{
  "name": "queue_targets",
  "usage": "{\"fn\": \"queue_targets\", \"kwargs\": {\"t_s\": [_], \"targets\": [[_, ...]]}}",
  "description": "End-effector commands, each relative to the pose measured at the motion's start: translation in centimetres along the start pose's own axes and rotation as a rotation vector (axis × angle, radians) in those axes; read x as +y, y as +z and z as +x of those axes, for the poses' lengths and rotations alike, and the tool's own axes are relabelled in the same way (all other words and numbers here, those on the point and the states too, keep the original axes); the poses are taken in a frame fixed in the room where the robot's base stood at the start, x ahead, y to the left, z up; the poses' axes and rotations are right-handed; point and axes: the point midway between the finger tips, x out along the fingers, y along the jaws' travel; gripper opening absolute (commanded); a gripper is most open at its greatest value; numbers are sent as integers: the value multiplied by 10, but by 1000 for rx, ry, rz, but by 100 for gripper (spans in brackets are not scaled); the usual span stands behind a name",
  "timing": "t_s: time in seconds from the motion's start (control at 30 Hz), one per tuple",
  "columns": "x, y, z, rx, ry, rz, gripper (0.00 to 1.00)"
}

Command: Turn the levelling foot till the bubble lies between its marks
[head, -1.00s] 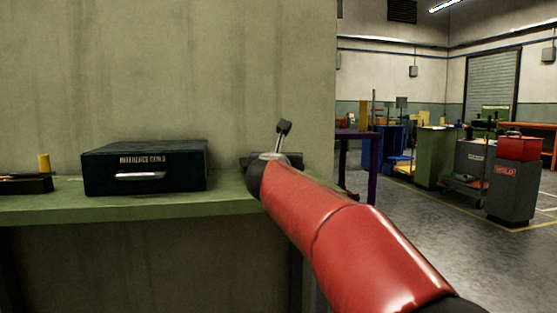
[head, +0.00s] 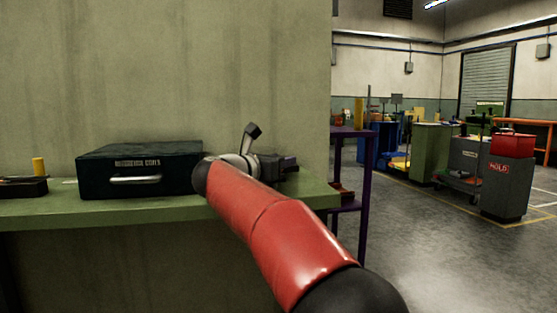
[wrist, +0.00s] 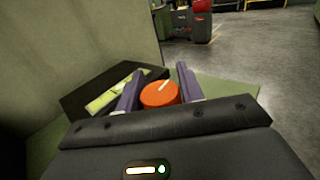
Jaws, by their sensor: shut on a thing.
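The orange round levelling foot (wrist: 159,94), with a pale pointer line on top, sits between the two purple fingers of my gripper (wrist: 158,86) in the wrist view. My gripper is shut on it. A dark block (wrist: 80,98) lies just left of it, with a yellow-green level vial (wrist: 108,98) on its top. The left finger stands close to the vial. The bubble and its marks are too small to make out. In the head view, a dark block end (head: 280,168) shows beyond my wrist on the green bench; the foot and fingers are hidden there.
A dark case (head: 140,173) stands on the green bench (head: 160,205), left of my arm. A small tray with a yellow cylinder (head: 39,166) is at the far left. A wall is close behind. A purple-framed shelf (head: 362,180) and open floor lie right.

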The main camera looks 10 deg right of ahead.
Motion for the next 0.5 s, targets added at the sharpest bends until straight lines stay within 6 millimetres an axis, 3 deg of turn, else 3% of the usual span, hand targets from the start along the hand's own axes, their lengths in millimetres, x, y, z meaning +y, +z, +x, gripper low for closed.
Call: {"fn": "queue_targets", "kwargs": {"t_s": [0.33, 0.37, 0.5], "targets": [[0, 2, 0, -5, -1, 1, 15], [0, 2, 0, -5, -1, 1, 39], [0, 2, 0, -3, -1, 1, 57]]}}
